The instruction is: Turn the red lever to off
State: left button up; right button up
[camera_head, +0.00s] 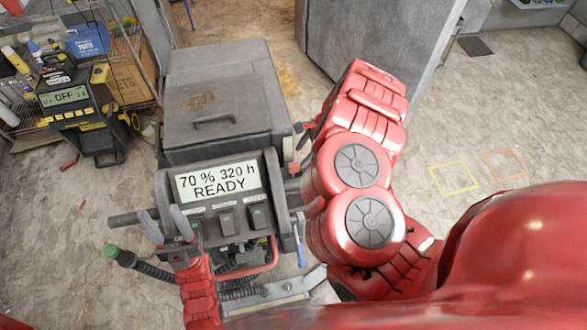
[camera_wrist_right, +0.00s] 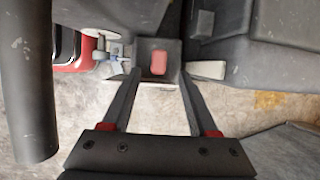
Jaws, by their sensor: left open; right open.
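A red block (camera_wrist_right: 159,63), which looks like the red lever, sits on a dark housing in the right wrist view. My right gripper (camera_wrist_right: 160,78) is open, with one finger on each side of the red block; I cannot tell if they touch it. In the head view the right gripper is mostly hidden by my right arm, at the right side of the grey machine (camera_head: 208,75). My left gripper (camera_head: 165,224) is open in front of the machine's panel, left of its switches, and seems to hold nothing.
The machine's display (camera_head: 217,181) reads "70 % 320 h READY". A black device (camera_head: 82,112) showing "OFF" stands at the left by a wire shelf.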

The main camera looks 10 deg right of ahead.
aim_at(294, 164)
jog(key=x, duration=0.4)
jog(key=shift+s+f, duration=0.15)
jog(key=shift+s, duration=0.05)
jog(key=shift+x, duration=1.35)
jog(key=shift+w+a, duration=0.1)
jog(key=shift+a, duration=0.05)
jog(key=shift+c, duration=0.2)
grip_shut()
jog(key=shift+w, duration=0.1)
